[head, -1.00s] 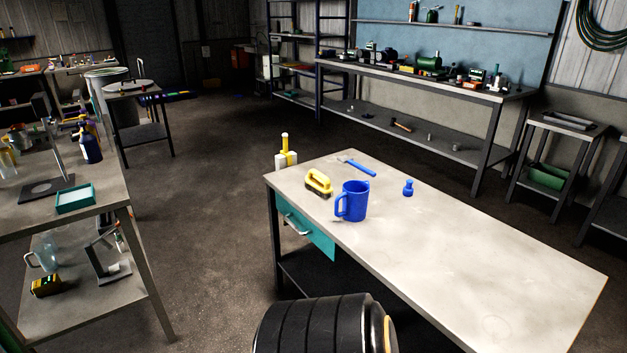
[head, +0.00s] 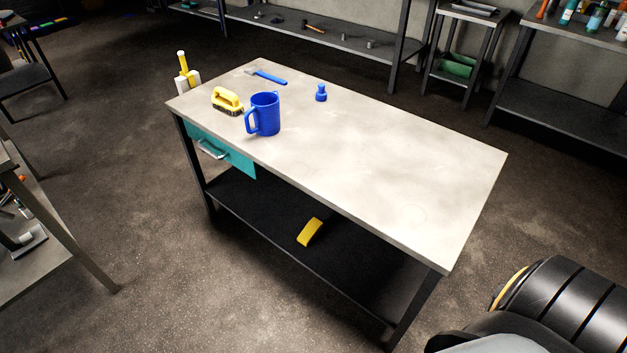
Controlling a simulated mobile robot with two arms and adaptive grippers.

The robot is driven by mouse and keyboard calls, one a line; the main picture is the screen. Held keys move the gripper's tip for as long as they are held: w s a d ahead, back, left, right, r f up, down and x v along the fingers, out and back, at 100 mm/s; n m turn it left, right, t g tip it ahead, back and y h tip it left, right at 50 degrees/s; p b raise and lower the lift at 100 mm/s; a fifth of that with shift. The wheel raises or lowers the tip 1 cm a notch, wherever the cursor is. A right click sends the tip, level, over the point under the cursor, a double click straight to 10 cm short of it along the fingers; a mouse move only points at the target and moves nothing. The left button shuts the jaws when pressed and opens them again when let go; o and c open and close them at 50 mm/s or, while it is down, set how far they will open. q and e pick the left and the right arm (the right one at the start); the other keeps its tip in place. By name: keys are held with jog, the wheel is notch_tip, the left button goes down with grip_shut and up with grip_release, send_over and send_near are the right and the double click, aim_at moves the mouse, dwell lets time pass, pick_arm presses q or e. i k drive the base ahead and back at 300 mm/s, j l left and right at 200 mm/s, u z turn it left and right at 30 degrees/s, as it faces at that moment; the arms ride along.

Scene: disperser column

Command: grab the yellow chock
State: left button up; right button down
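The yellow chock (head: 310,232) lies on the dark lower shelf of the workbench, around the middle of its length. It is a small yellow block with a slanted face, and the tabletop is well above it. The shelf is open on the near long side, and the chock shows unobstructed there. Neither of my grippers is in view.
On the workbench top (head: 400,165) are a blue mug (head: 265,115), a yellow brush (head: 228,99), a blue-handled tool (head: 270,77) and a small blue item (head: 321,93). A teal drawer (head: 225,155) hangs below the left end. A bench leg (head: 418,305) stands right of the chock.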

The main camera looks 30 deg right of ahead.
aim_at(315, 226)
jog(key=z, duration=1)
jog(key=i+j, duration=0.15)
jog(key=j, duration=0.15)
jog(key=i+j+z, duration=0.1)
jog(key=j, duration=0.25)
jog(key=i+j, duration=0.15)
jog(key=j, duration=0.15)
jog(key=i+j, duration=0.15)
jog(key=j, duration=0.2)
jog(key=z, duration=0.05)
